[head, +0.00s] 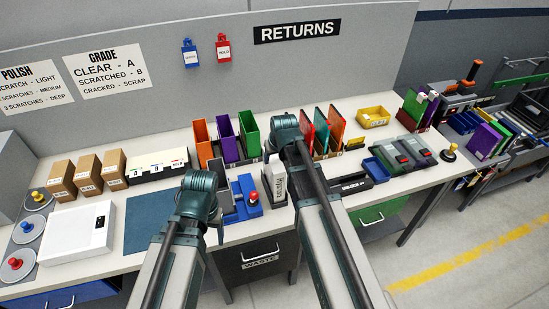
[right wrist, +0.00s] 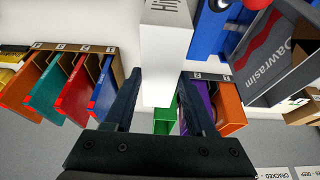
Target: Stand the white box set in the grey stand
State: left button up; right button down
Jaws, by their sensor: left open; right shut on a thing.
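The white box set (head: 279,182), with dark lettering on its side, is upright near the front of the bench. In the right wrist view the white box set (right wrist: 166,60) is between the two dark fingers of my right gripper (right wrist: 157,100), which is shut on it. A dark grey stand (head: 267,197) shows at the lower part of the box. I cannot tell whether the box rests in it or is held just above. My left gripper (head: 214,222) is open and empty, mostly hidden by its wrist, left of the blue fixture.
A blue fixture with a red knob (head: 243,206) stands close left of the stand. A black tray (head: 351,187) lies to the right. Coloured upright holders (head: 227,138) line the back. A blue mat (head: 152,220) is clear at the left.

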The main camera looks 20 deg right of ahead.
jog(key=shift+c, duration=0.7)
grip_release()
jog(key=shift+o, duration=0.2)
jog(key=shift+o, duration=0.5)
jog(key=shift+r, duration=0.1)
notch_tip(320, 180, up, 8)
jog(key=p, duration=0.8)
